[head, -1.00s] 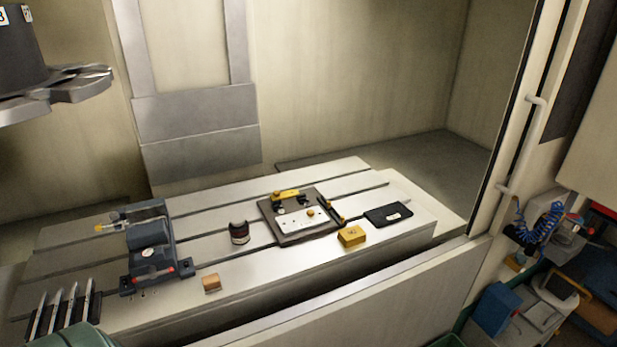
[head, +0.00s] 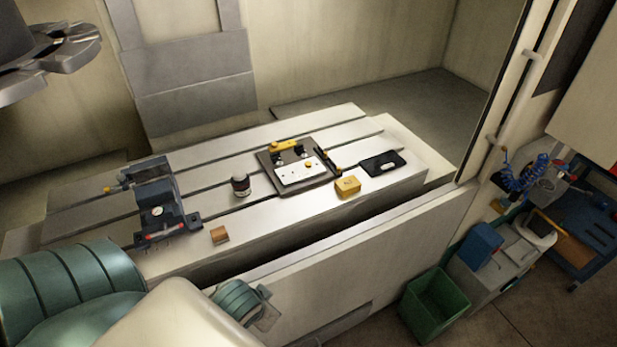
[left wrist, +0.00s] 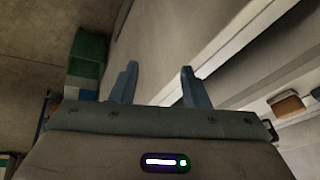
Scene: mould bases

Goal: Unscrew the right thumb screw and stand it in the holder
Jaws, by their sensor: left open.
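The dark mould base (head: 267,166) lies on the slotted table, with a light plate (head: 291,176) on it. Two small dark knobs stand behind the plate, a left one (head: 281,157) and a right one (head: 305,153); I cannot tell their threads or seating. A small orange-yellow knob (head: 308,167) sits on the light plate. A yellow block (head: 347,188) with a dark spot on top stands in front of the base; whether it is the holder is unclear. My left gripper (left wrist: 158,84) is open and empty, low in front of the table. My right gripper is not in view.
A grey vise (head: 157,211), a dark-and-white cylinder (head: 241,186) and a brown block (head: 220,235) stand left of the base. A black tray (head: 398,157) lies right. The enclosure's front wall (head: 400,235) lies before the table. A green bin (head: 437,302) stands outside.

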